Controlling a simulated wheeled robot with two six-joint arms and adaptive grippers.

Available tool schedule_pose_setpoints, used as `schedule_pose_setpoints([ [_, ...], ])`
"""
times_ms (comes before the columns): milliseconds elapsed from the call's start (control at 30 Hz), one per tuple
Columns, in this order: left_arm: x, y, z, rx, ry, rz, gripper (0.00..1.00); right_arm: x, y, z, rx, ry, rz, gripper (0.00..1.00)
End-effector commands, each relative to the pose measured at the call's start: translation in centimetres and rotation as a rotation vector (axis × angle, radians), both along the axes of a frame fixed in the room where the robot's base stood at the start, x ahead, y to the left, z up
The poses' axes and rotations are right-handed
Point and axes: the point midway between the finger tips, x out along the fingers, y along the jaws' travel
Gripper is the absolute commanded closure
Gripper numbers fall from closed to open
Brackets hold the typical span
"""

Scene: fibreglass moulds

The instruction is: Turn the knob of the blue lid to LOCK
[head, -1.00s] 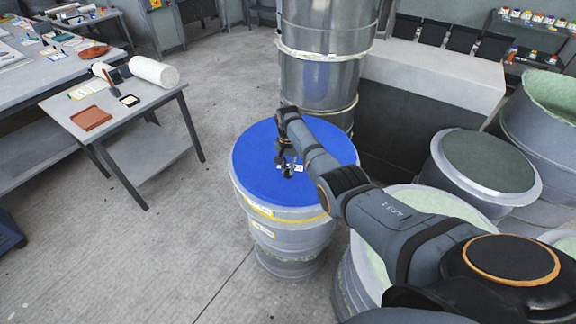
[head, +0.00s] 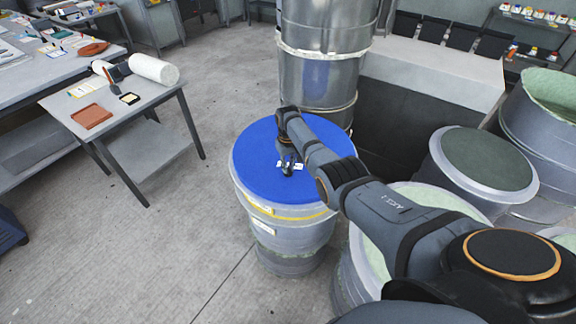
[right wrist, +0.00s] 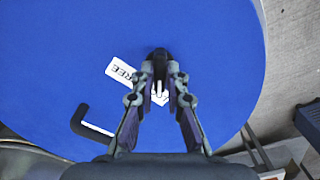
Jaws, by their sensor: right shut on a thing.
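The blue lid (head: 250,160) lies flat on a grey drum (head: 290,228). My right gripper (head: 287,169) points down at the middle of the lid. In the right wrist view (right wrist: 160,84) its fingers are shut on the small black knob (right wrist: 158,57), which is partly hidden between the fingertips. A white label reading FREE (right wrist: 121,71) lies on the lid just left of the knob. Another white patch shows between the fingers, its text hidden. I cannot read which mark the knob points to. My left gripper is not in view.
A tall metal cylinder (head: 320,70) stands behind the drum. Moulds (head: 483,160) crowd the right. A small table (head: 125,105) stands left, with open floor between.

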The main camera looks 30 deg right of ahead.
Motion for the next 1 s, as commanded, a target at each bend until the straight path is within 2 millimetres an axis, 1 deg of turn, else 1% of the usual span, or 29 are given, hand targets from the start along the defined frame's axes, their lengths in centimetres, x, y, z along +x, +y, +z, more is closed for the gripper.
schedule_pose_setpoints([
  [300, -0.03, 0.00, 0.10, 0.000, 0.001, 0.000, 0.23, 0.07, -0.01, 0.09, 0.000, -0.002, 0.105, 1.00],
  [800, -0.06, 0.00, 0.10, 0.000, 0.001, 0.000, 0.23, 0.08, -0.01, 0.08, 0.000, -0.002, 0.122, 1.00],
  [833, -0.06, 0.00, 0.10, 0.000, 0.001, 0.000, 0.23, 0.08, -0.01, 0.08, 0.000, -0.002, 0.122, 0.86],
  [1000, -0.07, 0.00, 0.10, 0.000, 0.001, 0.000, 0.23, 0.05, -0.01, 0.05, 0.000, -0.002, 0.121, 0.64],
])
